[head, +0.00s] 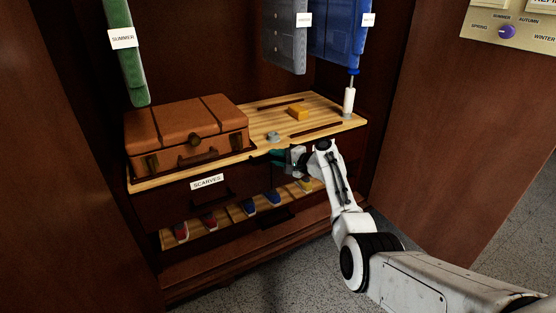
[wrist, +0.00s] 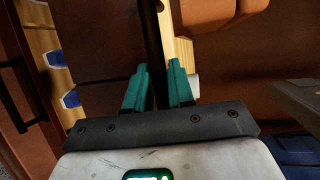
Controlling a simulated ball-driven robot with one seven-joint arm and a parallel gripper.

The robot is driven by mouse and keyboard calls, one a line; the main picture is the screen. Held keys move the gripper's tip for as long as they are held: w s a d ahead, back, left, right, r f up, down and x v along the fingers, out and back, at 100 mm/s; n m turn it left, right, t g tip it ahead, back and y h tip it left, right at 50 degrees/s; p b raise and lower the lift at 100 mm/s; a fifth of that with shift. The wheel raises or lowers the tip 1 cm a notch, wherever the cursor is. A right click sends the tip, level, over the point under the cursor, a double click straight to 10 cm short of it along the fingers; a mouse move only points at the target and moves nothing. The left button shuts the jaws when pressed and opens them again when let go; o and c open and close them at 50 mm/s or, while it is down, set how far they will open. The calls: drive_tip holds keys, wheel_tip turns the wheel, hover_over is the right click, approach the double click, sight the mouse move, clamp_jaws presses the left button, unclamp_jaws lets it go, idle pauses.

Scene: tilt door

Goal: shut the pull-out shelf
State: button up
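The pull-out shelf (head: 258,128) is a light wooden board, standing out from the wardrobe at mid height in the head view. My gripper (head: 280,155) is at the shelf's front edge, right of the middle, below a small grey piece (head: 273,137). In the wrist view its teal fingers (wrist: 158,82) are apart, with a dark strip beside the shelf's pale edge (wrist: 180,50) showing between them. Contact cannot be told.
Below are a drawer front labelled SCARVES (head: 207,182) and a lower rack (head: 240,211) with several shoes. Hanging garments, green (head: 126,60), grey (head: 285,40) and blue (head: 342,40), are above. A panel with a purple knob (head: 507,32) is at right.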

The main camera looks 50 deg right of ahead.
drive_tip(key=o, duration=0.3)
drive_tip(key=a+p+v, duration=0.1)
drive_tip(key=p+v, duration=0.3)
drive_tip(key=v, duration=0.6)
drive_tip(key=shift+s+d+p, duration=0.3)
drive_tip(key=shift+s+d, duration=0.05)
drive_tip(key=shift+d, duration=0.15)
